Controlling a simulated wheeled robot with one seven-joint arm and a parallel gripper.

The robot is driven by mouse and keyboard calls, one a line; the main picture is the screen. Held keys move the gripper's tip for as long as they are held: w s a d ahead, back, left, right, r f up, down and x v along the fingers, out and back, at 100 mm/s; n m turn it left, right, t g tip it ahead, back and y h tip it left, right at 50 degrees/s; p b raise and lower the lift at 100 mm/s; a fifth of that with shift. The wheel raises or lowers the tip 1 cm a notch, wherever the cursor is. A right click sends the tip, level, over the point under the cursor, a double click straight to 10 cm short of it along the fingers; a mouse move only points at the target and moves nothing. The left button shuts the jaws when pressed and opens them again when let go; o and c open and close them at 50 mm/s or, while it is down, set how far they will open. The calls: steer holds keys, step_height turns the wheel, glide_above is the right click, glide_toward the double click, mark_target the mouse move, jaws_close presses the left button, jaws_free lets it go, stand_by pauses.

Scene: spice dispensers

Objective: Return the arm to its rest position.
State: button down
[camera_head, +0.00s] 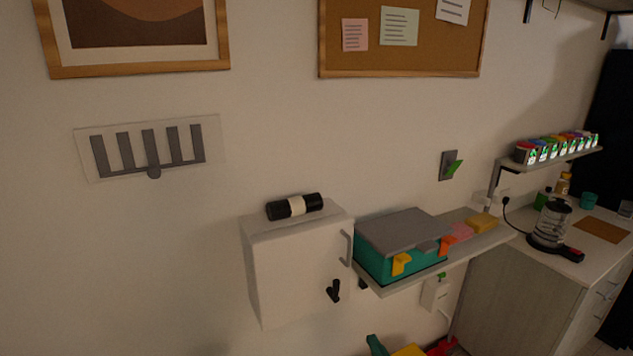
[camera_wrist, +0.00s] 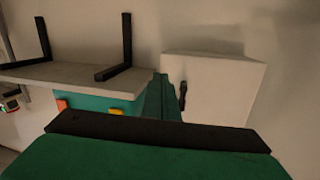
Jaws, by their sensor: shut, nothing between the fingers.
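My gripper (camera_wrist: 161,85) shows in the wrist view as dark green fingers beyond a black bar and a green body. The fingers are together and hold nothing. Behind them are a white wall cabinet (camera_wrist: 218,88) and a teal box (camera_wrist: 95,104). The gripper appears apart from both, though the exact gap is hard to judge.
In the head view, the white cabinet (camera_head: 293,265) carries a black cylinder with a pale band (camera_head: 294,207). A grey-lidded teal box (camera_head: 380,266) stands on the wall shelf beside it. A glass kettle (camera_head: 549,222) and a rack of colourful spice dispensers (camera_head: 555,147) are at the right.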

steer(key=s+a+f+m+g+h, duration=0.1)
steer(key=s+a+f+h, duration=0.1)
steer(key=s+a+f, duration=0.45)
steer(key=s+a+f+m+h, duration=0.15)
steer(key=s+f, duration=0.25)
steer(key=s, duration=0.5)
steer(key=s+a+f+m+g+h, duration=0.1)
steer(key=s+a+f+m+h, duration=0.15)
steer(key=s+f, duration=0.45)
steer(key=s+a+r+n, duration=0.1)
steer(key=s+r, duration=0.3)
steer(key=s, duration=0.4)
steer(key=s+a+r+n+y, duration=0.1)
steer(key=s+a+r, duration=0.2)
steer(key=s, duration=0.4)
steer(key=s+a+r+n, duration=0.1)
steer(key=s+a+r, duration=0.1)
steer(key=s+r, duration=0.3)
steer(key=s, duration=0.3)
steer(key=shift+s+t+y, duration=0.35)
steer(key=shift+t+y, duration=0.05)
steer(key=c, duration=2.4)
jaws_free()
steer(key=shift+w, duration=0.1)
steer(key=shift+c, duration=0.2)
